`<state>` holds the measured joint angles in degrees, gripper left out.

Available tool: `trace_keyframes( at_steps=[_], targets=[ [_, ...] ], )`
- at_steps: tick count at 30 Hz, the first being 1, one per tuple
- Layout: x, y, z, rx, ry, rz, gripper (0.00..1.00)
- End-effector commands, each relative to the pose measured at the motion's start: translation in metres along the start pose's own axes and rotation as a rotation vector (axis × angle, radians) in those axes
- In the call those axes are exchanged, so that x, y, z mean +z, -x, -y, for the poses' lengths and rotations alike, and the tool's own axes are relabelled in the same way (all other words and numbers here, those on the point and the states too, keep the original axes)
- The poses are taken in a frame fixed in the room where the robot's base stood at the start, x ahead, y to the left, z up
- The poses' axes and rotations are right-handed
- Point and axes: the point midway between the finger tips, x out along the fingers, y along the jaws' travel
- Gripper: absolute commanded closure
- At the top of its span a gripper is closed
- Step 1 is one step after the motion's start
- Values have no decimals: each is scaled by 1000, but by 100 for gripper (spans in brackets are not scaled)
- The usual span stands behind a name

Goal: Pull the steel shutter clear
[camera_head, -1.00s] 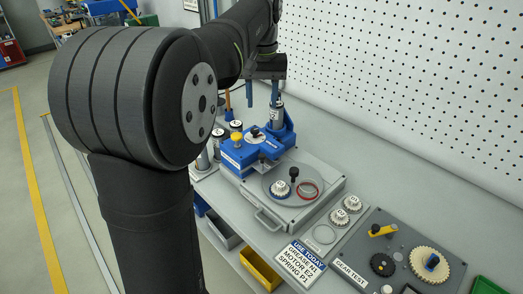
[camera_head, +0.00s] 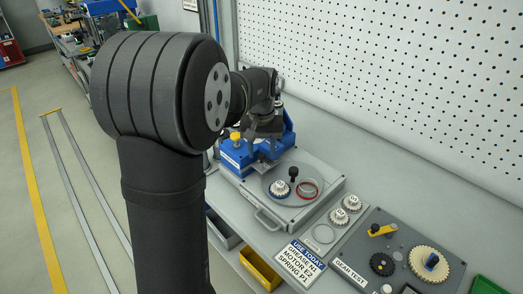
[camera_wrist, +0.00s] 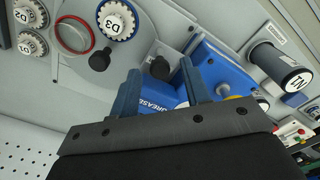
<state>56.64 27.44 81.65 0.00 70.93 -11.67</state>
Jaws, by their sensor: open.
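The blue grease unit (camera_head: 236,152) stands at the back of the bench, partly hidden behind my arm; it also shows in the wrist view (camera_wrist: 215,72). A dark knob (camera_wrist: 160,68) sits on a small grey steel plate, seemingly the shutter (camera_wrist: 170,52), at the unit's edge. My gripper (camera_wrist: 160,74) is open, with one blue finger on each side of the knob in the picture. Whether the fingers are level with the knob or above it, I cannot tell. In the head view my gripper (camera_head: 264,136) is over the unit, its fingertips unclear.
Beside the unit, a grey fixture (camera_head: 322,200) carries a round plate with a white gear (camera_head: 279,188), a black knob (camera_head: 293,173) and a red ring (camera_head: 307,190). A pegboard wall (camera_head: 400,80) stands behind.

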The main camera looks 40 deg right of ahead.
Motion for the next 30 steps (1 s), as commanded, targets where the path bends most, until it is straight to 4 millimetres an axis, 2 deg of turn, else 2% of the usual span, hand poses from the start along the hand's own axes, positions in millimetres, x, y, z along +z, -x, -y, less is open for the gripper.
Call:
trace_keyframes(
  at_steps=[10,11,17,23,30],
  targets=[
    [0,-5,0,0,0,-1,57],
    [0,-5,0,0,0,0,61],
    [0,-5,0,0,0,0,100],
    [2,-4,2,0,1,-1,100],
    [29,-4,30,0,2,0,100]
  ],
)
